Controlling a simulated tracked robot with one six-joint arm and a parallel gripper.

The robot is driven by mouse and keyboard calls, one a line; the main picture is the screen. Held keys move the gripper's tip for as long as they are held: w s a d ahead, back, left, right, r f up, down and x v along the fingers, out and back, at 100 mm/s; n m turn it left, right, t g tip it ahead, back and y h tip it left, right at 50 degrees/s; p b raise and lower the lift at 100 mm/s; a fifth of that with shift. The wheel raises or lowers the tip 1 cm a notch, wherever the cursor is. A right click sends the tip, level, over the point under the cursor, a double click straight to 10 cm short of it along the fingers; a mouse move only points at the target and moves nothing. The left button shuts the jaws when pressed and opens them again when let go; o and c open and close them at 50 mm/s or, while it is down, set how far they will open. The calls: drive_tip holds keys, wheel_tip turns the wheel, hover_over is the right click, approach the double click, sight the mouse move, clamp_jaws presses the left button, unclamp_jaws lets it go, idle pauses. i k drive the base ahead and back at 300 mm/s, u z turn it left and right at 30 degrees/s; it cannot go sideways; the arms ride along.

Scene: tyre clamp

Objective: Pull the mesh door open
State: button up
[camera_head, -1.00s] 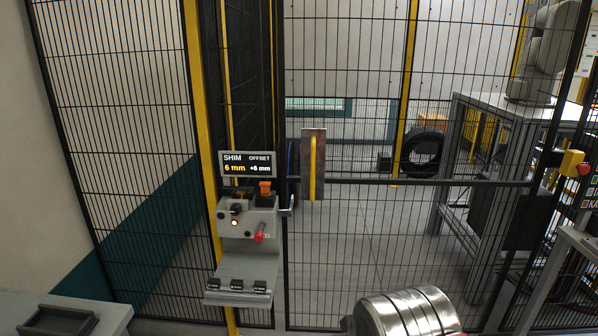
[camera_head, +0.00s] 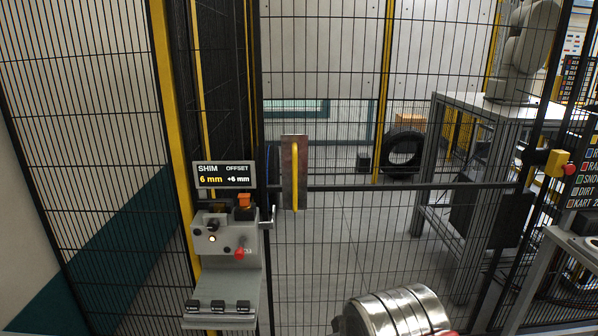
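The black wire mesh door (camera_head: 400,185) fills the middle of the view, with a dark horizontal bar across it. It appears shut. A yellow vertical handle (camera_head: 294,178) sits on a brownish plate (camera_head: 302,150) near the door's left edge. A small grey lever (camera_head: 267,218) shows left of it, beside the control box. A shiny metal cylinder at the bottom right looks like part of my arm. My gripper's fingers are not in view.
A grey control box (camera_head: 222,240) with a SHIM display (camera_head: 224,174) stands left of the door on a yellow post (camera_head: 172,120). Behind the mesh are a tyre (camera_head: 403,150) and a metal table (camera_head: 465,105). A yellow box with a red button (camera_head: 558,163) is at right.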

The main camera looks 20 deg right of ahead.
sight(294, 188)
drive_tip(key=u, duration=0.25)
drive_tip(key=i, duration=0.9)
drive_tip(key=u, duration=0.4)
